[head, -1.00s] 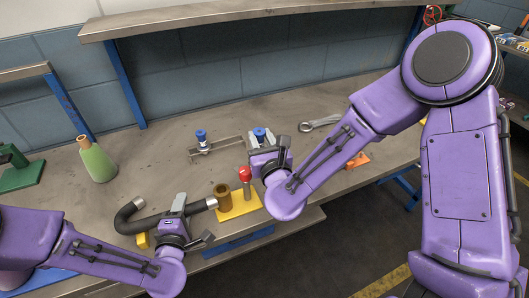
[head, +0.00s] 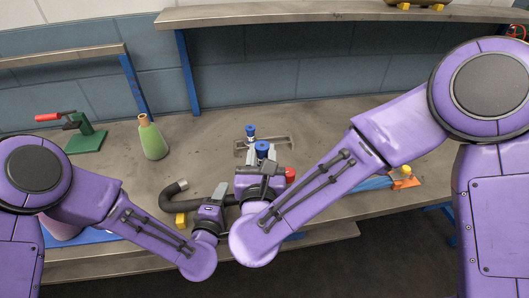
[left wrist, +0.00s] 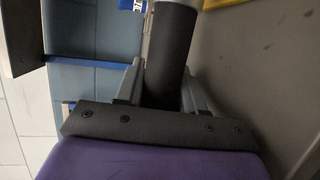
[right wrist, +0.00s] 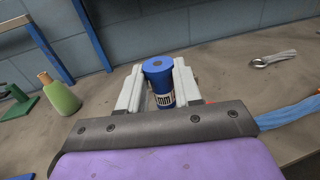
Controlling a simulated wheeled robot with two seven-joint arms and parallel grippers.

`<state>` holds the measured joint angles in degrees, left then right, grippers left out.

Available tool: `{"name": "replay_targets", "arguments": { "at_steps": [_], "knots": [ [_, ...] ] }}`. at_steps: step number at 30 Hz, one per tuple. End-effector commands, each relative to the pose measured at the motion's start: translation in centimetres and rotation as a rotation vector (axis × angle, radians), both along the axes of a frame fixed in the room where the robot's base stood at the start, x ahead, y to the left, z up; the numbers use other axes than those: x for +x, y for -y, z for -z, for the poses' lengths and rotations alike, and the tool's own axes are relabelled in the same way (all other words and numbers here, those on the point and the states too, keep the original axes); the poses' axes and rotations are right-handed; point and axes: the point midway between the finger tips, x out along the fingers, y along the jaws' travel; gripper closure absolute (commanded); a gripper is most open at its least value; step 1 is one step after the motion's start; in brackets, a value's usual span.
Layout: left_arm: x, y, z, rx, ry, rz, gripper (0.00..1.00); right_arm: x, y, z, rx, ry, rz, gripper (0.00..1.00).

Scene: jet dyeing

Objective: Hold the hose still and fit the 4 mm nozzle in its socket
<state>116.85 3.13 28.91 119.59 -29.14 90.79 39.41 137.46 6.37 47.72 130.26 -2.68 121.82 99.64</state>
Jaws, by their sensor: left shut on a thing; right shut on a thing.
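The black hose (head: 168,200) curves up at its left end to a metal tip. My left gripper (head: 219,190) is shut around the hose, which also shows between its fingers in the left wrist view (left wrist: 171,55). My right gripper (head: 262,163) is shut on a blue nozzle (head: 262,148), held upright. In the right wrist view the nozzle (right wrist: 160,85) has a white label ending in "mm"; its number is hidden. The nozzle is close to the right of the left gripper. My right gripper and arm hide the hose's right end and the socket area in the head view.
Another blue-topped piece (head: 250,131) stands at a metal rack (head: 280,141) behind. A red-topped item (head: 290,174) is just right of my right gripper. A green bottle (head: 153,142) and a green stand (head: 87,142) are back left. A wrench (right wrist: 273,59) lies right.

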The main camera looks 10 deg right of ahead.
Motion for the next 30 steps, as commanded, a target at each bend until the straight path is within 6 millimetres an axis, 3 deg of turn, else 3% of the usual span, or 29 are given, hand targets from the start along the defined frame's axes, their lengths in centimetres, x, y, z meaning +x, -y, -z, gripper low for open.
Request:
{"name": "replay_targets", "arguments": {
  "at_steps": [15, 30],
  "knots": [
    [0.0, 0.0, 0.0, 0.001, -0.001, 0.0, 0.93, 0.0, 0.0, 3.8, -0.002, 0.0, -0.001, 0.97],
    [0.0, 0.0, 0.0, 0.001, -0.001, 0.0, 0.93, 0.0, 0.0, 3.7, -0.001, 0.001, -0.002, 0.97]
  ]
}}
